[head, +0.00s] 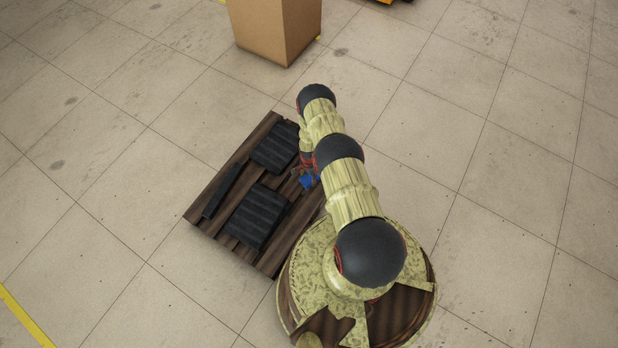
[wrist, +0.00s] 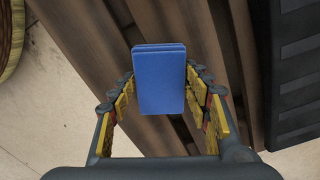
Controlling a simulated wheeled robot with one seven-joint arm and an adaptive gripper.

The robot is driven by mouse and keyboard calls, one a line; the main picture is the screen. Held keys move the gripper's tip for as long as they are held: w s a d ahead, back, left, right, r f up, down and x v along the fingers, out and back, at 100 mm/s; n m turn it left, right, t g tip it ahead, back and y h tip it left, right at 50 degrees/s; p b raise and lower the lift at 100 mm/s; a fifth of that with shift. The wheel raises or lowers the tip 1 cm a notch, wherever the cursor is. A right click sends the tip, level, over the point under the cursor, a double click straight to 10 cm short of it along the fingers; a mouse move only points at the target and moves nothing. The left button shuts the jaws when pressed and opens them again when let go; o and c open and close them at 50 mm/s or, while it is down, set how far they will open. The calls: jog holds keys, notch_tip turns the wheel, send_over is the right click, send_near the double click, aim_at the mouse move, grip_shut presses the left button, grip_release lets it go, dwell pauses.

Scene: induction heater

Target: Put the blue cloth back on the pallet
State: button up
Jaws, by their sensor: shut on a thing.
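The blue cloth (wrist: 160,82) is a folded, block-like piece between my gripper's fingers (wrist: 160,95) in the wrist view. My gripper is shut on it. In the head view a small part of the blue cloth (head: 307,181) shows beside my arm, over the right part of the wooden pallet (head: 215,205). The dark brown boards of the pallet (wrist: 85,45) lie behind the cloth in the wrist view. I cannot tell whether the cloth touches the boards. My arm hides much of the gripper in the head view.
Black ribbed pieces (head: 258,216) and (head: 275,147) lie on the pallet, with a narrow black bar (head: 223,191) at its left. One black piece (wrist: 295,75) is right of my gripper. A cardboard box (head: 275,28) stands beyond. The tiled floor left is clear.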

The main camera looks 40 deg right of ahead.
jog(key=o, duration=1.3)
